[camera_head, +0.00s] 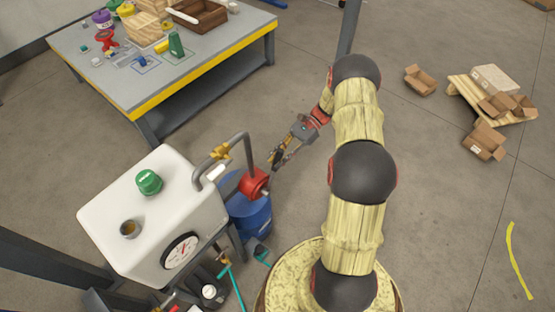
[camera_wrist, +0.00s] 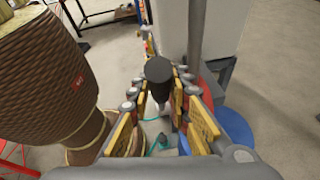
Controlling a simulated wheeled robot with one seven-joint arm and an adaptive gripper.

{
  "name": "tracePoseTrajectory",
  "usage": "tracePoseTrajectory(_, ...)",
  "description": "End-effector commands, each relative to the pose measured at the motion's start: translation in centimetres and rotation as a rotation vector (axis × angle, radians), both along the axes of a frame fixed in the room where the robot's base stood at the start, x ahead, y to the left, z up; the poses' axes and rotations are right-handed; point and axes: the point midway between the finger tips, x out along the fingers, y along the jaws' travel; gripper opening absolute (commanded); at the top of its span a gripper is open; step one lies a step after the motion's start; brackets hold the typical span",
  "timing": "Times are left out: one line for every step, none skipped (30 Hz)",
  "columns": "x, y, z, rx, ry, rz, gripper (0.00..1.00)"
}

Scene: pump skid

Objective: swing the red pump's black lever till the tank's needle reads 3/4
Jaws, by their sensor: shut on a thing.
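The red pump (camera_head: 255,183) sits on a grey pipe at the right of the white tank (camera_head: 120,215). The tank's round gauge (camera_head: 180,251) faces front with a reddish needle, near upright; its marks are too small to read. My gripper (camera_head: 279,156) is just above and right of the pump. In the wrist view, my gripper (camera_wrist: 160,86) has its yellow-padded fingers on both sides of the black lever (camera_wrist: 158,70) and is shut on it. In the head view the lever is mostly hidden by the fingers.
A blue drum (camera_head: 249,216) stands below the pump. A green cap (camera_head: 149,182) and an open filler neck (camera_head: 130,229) are on the tank top. A workbench (camera_head: 95,65) with loose items is at the back left. Cardboard boxes (camera_head: 484,141) lie at right; floor between is clear.

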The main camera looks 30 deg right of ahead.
Motion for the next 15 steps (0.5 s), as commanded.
tracePoseTrajectory(-0.03, -0.01, -0.04, -0.001, 0.002, 0.000, 0.00)
tracePoseTrajectory(-0.03, -0.01, -0.03, -0.001, 0.002, 0.000, 0.00)
tracePoseTrajectory(-0.03, -0.01, -0.03, -0.001, 0.001, 0.001, 0.00)
tracePoseTrajectory(-0.03, -0.01, -0.03, -0.001, 0.001, 0.001, 0.00)
tracePoseTrajectory(-0.03, -0.01, -0.03, -0.001, 0.001, 0.001, 0.20)
tracePoseTrajectory(-0.03, -0.01, -0.03, -0.001, 0.001, 0.001, 0.23)
tracePoseTrajectory(-0.02, 0.00, -0.03, -0.001, 0.001, 0.001, 0.24)
tracePoseTrajectory(-0.02, 0.00, -0.03, -0.001, 0.001, 0.000, 0.26)
tracePoseTrajectory(-0.02, 0.00, -0.02, -0.001, 0.001, 0.000, 0.28)
tracePoseTrajectory(-0.02, 0.00, -0.02, -0.001, 0.001, 0.000, 0.30)
tracePoseTrajectory(-0.01, 0.00, -0.02, -0.001, 0.001, 0.000, 0.32)
tracePoseTrajectory(-0.01, 0.00, -0.02, -0.001, 0.000, 0.000, 0.34)
tracePoseTrajectory(-0.01, 0.00, -0.01, -0.001, 0.000, 0.000, 0.36)
tracePoseTrajectory(-0.01, 0.00, -0.01, -0.001, 0.000, 0.000, 0.37)
tracePoseTrajectory(0.00, 0.01, -0.01, -0.001, 0.000, 0.000, 0.38)
